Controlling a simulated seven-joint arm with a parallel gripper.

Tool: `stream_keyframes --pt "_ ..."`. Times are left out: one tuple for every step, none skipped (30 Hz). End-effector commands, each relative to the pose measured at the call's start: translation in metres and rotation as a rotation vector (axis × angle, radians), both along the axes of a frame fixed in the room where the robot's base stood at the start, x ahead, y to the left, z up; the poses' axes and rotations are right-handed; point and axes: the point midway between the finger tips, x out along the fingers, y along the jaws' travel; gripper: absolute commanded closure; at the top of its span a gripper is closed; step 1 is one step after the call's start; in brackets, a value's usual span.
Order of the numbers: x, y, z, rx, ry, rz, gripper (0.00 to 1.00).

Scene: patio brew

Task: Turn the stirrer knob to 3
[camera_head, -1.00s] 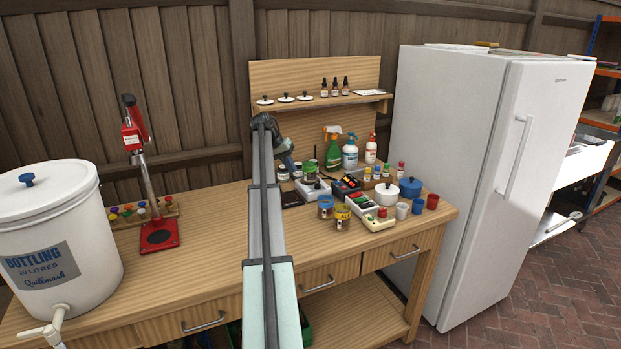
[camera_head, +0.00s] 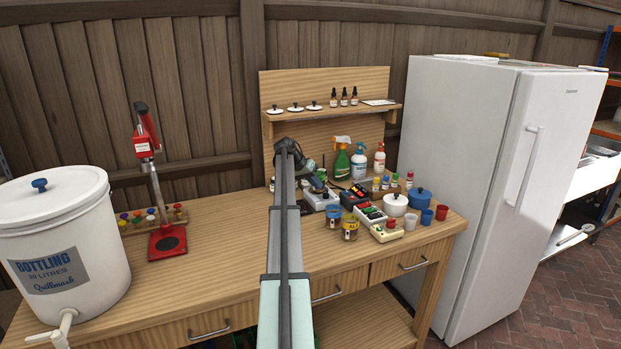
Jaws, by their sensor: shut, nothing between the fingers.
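A low white box-shaped device (camera_head: 323,202), which looks like the stirrer, sits on the workbench just right of my arm. Its knob and the knob's markings are too small and too covered to make out. My gripper (camera_head: 319,186) reaches down from the end of my arm to the device's top left part. It is shut with nothing held. I cannot tell whether its fingertips touch the device or hover just above it.
Amber jars (camera_head: 350,229), a black-and-red device (camera_head: 354,196), a white pot (camera_head: 395,204) and a blue pot (camera_head: 420,198) crowd the right side. Spray bottles (camera_head: 341,163) stand behind. A red bench press (camera_head: 167,241) and white bucket (camera_head: 62,250) are left; bare wood lies between.

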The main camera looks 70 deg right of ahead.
Motion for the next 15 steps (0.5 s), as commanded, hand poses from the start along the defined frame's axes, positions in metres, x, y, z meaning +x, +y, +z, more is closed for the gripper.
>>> stream_keyframes --pt "-0.003 -0.002 -0.005 0.001 0.000 0.000 1.00" --pt "-0.004 -0.003 -0.007 0.000 0.000 0.000 1.00" --pt "-0.006 -0.005 -0.009 0.000 0.000 0.000 1.00" --pt "-0.007 -0.005 -0.010 -0.001 -0.001 0.001 1.00" --pt "-0.008 -0.006 -0.012 -0.001 -0.001 0.001 1.00" --pt "-0.008 -0.007 -0.013 -0.001 -0.001 0.001 1.00" --pt "-0.009 -0.007 -0.014 0.000 -0.001 0.000 1.00" --pt "-0.009 -0.008 -0.015 0.000 -0.001 0.000 1.00" --pt "-0.010 -0.008 -0.016 0.000 -0.001 0.000 1.00" --pt "-0.010 -0.008 -0.016 0.000 -0.001 0.000 1.00" --pt "-0.010 -0.008 -0.016 0.000 -0.001 0.000 1.00" --pt "-0.010 -0.008 -0.016 0.000 -0.001 0.000 1.00" --pt "-0.010 -0.008 -0.016 0.000 -0.001 0.000 1.00" --pt "-0.010 -0.008 -0.016 0.000 -0.001 0.000 1.00" --pt "-0.010 -0.008 -0.016 0.000 -0.001 0.000 1.00"
